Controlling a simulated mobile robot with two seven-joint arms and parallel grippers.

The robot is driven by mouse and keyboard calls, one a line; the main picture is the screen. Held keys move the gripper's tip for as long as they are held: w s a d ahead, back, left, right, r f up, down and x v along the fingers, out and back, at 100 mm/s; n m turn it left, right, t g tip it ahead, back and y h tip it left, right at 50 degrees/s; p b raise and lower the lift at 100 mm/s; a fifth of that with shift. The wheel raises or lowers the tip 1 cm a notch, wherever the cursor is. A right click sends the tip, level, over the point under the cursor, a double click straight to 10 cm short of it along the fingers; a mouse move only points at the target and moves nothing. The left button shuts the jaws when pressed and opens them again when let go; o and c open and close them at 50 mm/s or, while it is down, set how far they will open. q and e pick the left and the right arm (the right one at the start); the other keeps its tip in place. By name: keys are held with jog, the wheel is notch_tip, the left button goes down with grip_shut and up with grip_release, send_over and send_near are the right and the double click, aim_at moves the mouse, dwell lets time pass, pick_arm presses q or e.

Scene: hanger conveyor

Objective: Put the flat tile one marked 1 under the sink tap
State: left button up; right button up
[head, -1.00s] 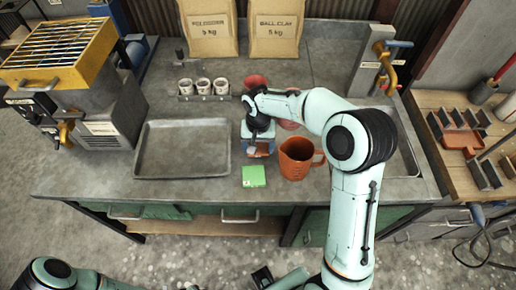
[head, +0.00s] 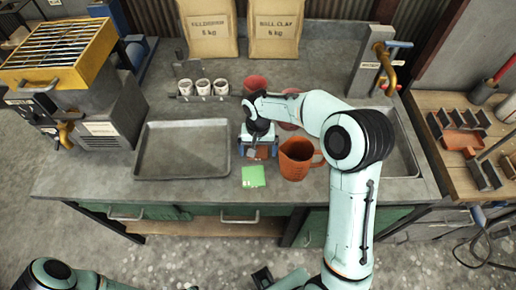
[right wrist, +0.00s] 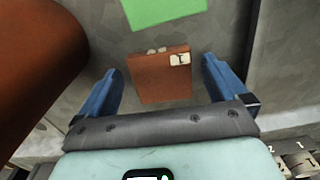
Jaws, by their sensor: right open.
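The flat tile marked 1 is reddish brown, with a pale label at one corner; it shows in the right wrist view (right wrist: 160,88) and partly under my gripper in the head view (head: 263,153). In the head view the right gripper (head: 257,148) is low over the counter. The brass sink tap (head: 388,68) with a blue handle stands at the back right, above the sink (head: 408,150), partly behind my arm. My left gripper is out of view.
A green tile (head: 253,177) lies just in front of the gripper. An orange-brown jug (head: 296,160) stands close on its right. An empty metal tray (head: 150,172) lies to the left. White cups (head: 203,87) and red bowls (head: 256,82) are behind.

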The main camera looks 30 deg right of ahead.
notch_tip(320, 180, up, 12)
jog(key=shift+w+f+p, duration=0.1)
jog(key=shift+f+p, duration=0.15)
jog(key=shift+p, duration=0.35)
jog(key=w+a+m+g+h+p, duration=0.2)
jog(key=w+a+m+h, duration=0.25)
jog(key=m, duration=1.35)
jog(key=shift+y, duration=0.25)
jog(key=b+x, duration=0.1)
jog(key=x, duration=0.6)
jog(key=shift+s+a+b, duration=0.1)
jog(key=shift+s+b, duration=0.05)
jog(key=shift+b, duration=0.25)
jog(key=shift+f, duration=0.45)
jog(key=x, duration=0.4)
jog(key=shift+s+d+f, duration=0.15)
jog(key=shift+s+d, duration=0.15)
jog(key=shift+s, duration=0.05)
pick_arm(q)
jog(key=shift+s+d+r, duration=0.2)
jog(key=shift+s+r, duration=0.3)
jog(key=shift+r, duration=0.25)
pick_arm(e)
jog(key=shift+f, duration=0.25)
jog(key=shift+c, duration=0.2)
